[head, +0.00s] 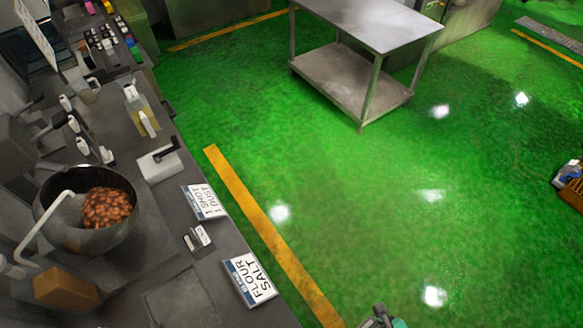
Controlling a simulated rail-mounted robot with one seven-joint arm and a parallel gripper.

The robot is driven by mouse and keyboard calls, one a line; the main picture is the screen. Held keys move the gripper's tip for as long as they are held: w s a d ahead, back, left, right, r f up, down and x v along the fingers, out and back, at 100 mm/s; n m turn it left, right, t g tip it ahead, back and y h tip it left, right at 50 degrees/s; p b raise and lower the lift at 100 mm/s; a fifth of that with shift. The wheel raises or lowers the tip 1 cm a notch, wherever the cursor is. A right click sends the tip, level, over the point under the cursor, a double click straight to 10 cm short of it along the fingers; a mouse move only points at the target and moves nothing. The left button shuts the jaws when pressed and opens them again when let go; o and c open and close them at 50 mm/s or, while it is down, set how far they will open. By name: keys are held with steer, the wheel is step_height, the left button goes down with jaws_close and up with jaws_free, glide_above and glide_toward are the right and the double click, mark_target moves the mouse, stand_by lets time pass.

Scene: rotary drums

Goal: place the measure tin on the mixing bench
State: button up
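A long dark grey bench (150,258) runs down the left side; it carries a steel mixing bowl (118,236), so I take it as the mixing bench. The bowl holds brown lumps (106,208). I cannot pick out the measure tin for certain; a small greyish cup (88,93) stands at the back of the bench. A dark grey and teal part (381,318) is cut off by the bottom edge, over the floor right of the bench. It looks like the end of my arm, but its fingers and anything in them cannot be made out.
Signs (249,279) reading FLOUR SALT and SHOT DUST (204,202) lie along the bench edge. A brown block (66,290) and several bottles also stand there. A steel table (371,22) stands at the back. A brown crate (573,192) is at the right edge. The green floor between is clear.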

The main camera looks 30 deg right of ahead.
steer(key=shift+s+a+f+m, duration=0.1)
steer(key=shift+s+m, duration=0.05)
steer(key=shift+s, duration=0.35)
steer(key=shift+s+a+f+m, duration=0.1)
steer(key=shift+s+m, duration=0.05)
steer(key=shift+s, duration=0.35)
steer(key=s+a+p, duration=0.2)
steer(key=a+p, duration=0.1)
steer(key=a, duration=1.4)
steer(key=shift+s+a+f+p, duration=0.15)
steer(key=shift+a+f, duration=0.1)
steer(key=shift+f, duration=0.6)
steer(key=shift+w+a+f+p, duration=0.1)
steer(key=shift+a+f+p, duration=0.1)
steer(key=shift+f, duration=0.65)
steer(key=o, duration=1.4)
steer(key=shift+s+f, duration=0.1)
steer(key=shift+f, duration=0.05)
